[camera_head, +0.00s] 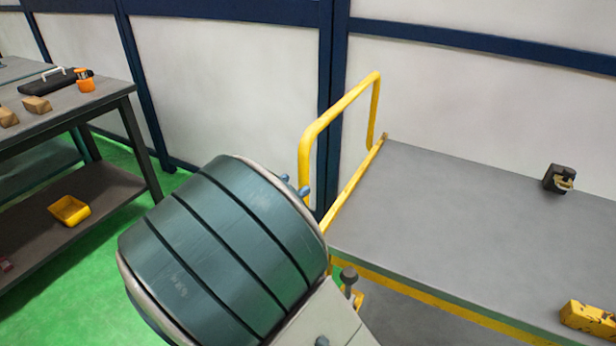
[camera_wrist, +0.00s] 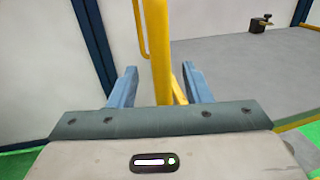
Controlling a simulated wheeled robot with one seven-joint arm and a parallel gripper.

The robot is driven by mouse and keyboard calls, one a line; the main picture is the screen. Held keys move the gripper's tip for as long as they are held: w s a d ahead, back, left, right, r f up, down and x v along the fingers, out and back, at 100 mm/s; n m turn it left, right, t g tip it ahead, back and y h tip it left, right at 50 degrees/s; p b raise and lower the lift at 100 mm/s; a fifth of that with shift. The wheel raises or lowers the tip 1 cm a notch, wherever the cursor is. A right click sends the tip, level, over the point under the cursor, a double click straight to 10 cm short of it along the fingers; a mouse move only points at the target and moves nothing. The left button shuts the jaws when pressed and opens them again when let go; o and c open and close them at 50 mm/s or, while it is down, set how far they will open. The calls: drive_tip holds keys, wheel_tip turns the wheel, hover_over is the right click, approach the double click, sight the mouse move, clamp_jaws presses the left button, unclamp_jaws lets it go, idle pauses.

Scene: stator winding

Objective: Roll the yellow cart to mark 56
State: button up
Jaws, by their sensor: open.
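The yellow cart has a grey top (camera_head: 450,215) with yellow edges and a yellow tubular handle (camera_head: 340,108) at its left end. In the wrist view my gripper (camera_wrist: 158,85) is open, with one blue finger on each side of an upright yellow handle post (camera_wrist: 159,55). Both fingers look apart from the post. The grey cart top (camera_wrist: 235,65) lies to the right of the gripper. In the head view my teal arm hides most of the gripper and the lower left part of the handle. No mark 56 shows in either view.
A black and brass device (camera_head: 560,179) and a worn yellow block (camera_head: 588,318) sit on the cart. A dark workbench (camera_head: 120,90) stands left, with a yellow bin (camera_head: 69,210) on its lower shelf. White wall panels stand close behind. Green floor (camera_head: 125,250) shows between bench and cart.

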drive_tip(key=x, duration=0.6)
drive_tip(key=shift+w+d+b, duration=0.2)
drive_tip(key=shift+w+b, duration=0.05)
drive_tip(key=shift+b, duration=0.1)
